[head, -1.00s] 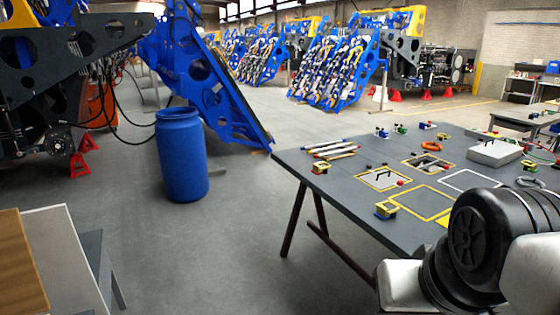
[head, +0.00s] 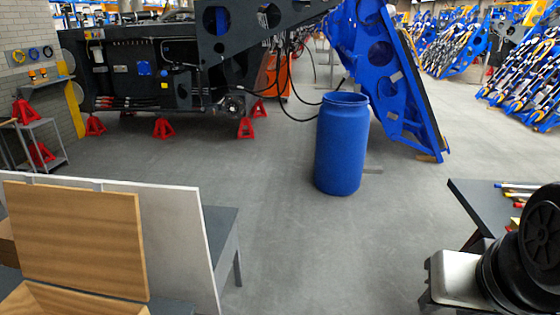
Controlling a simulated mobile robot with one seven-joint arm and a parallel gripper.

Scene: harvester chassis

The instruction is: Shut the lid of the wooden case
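The wooden case (head: 75,302) is at the bottom left of the head view, cut off by the lower picture edge. Its lid (head: 82,238) is a light wood-grain panel that stands up, open, above the case's rim. The case's inside is mostly out of the picture. My gripper is not in view. Only part of my arm shows at the bottom right, well apart from the case.
A white panel (head: 178,220) stands behind the lid, by a grey table (head: 222,232). A blue barrel (head: 341,150) stands on the floor in the middle. A dark table (head: 482,200) with marker-like sticks is at the right. Floor between the tables is clear.

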